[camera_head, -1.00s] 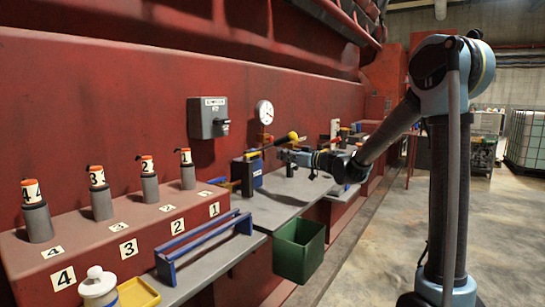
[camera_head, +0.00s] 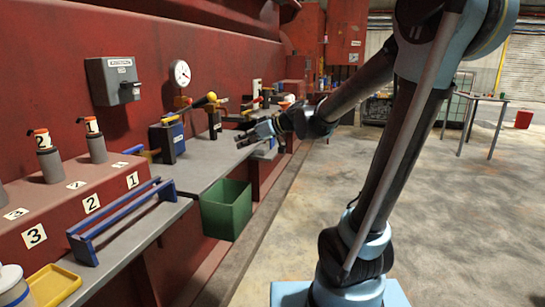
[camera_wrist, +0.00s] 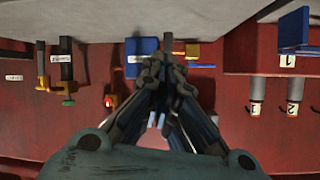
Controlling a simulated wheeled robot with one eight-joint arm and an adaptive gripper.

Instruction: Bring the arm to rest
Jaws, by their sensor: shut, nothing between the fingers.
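My gripper (camera_head: 242,138) is at the end of my arm, out over the grey shelf (camera_head: 208,172) along the red engine side. Its fingers point left, towards the wall. In the wrist view my gripper (camera_wrist: 160,118) shows its fingers drawn together with nothing held. The fingers look clear of the shelf and the tools, though the exact gap is hard to judge.
A green bin (camera_head: 226,210) hangs at the shelf's front edge. A blue rack (camera_head: 120,215), a yellow tray (camera_head: 55,284) and numbered cylinders (camera_head: 96,142) stand to the left. A grey switch box (camera_head: 113,80) and a gauge (camera_head: 180,73) are on the wall.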

